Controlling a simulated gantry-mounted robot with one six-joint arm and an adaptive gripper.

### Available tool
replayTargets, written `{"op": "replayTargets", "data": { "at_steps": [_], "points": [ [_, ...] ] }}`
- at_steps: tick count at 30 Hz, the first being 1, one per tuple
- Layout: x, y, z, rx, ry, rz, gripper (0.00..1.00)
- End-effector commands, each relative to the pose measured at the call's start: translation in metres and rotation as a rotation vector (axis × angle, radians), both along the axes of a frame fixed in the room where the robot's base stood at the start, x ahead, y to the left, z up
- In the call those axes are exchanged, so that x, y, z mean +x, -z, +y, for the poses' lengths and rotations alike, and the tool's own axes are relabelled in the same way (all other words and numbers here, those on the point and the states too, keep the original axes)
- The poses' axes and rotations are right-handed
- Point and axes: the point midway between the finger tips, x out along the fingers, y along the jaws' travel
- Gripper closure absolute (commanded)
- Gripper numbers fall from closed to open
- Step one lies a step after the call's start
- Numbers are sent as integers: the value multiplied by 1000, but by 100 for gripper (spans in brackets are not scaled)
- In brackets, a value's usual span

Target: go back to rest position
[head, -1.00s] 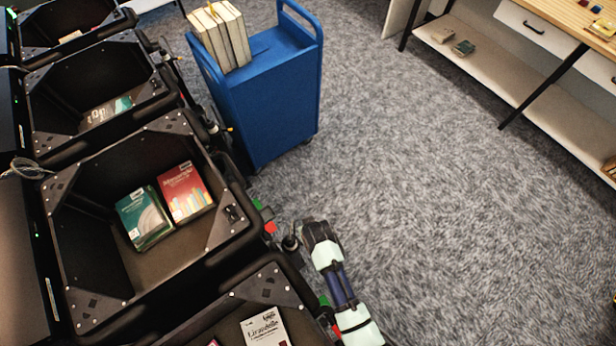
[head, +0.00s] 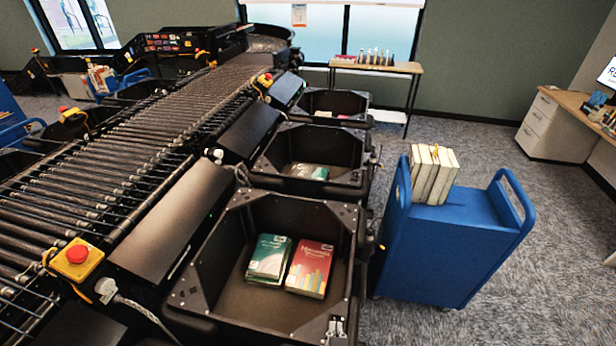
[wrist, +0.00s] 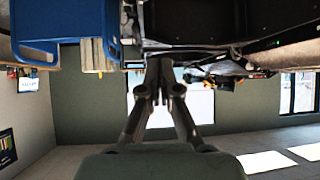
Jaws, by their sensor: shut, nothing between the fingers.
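My gripper (wrist: 159,80) shows only in the wrist view, where its two fingers are together and empty. That view is upside down, with the ceiling at the bottom. The fingertips point toward the bins' edge and touch nothing that I can see. My arm is not in the head view now.
In the head view a black bin (head: 205,285) holds a green and a red book (head: 311,268). The blue cart (head: 450,250) stands to its right with several books on top. The roller conveyor (head: 110,165) runs along the left. Grey carpet at right is free.

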Motion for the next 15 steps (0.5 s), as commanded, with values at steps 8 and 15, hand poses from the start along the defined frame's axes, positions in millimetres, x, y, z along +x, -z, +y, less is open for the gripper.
{"op": "replayTargets", "data": {
  "at_steps": [8,15],
  "points": [
    [-32,-160,68,-24,-153,-208,100],
    [-31,-265,66,-22,-145,-207,100]
  ]
}}
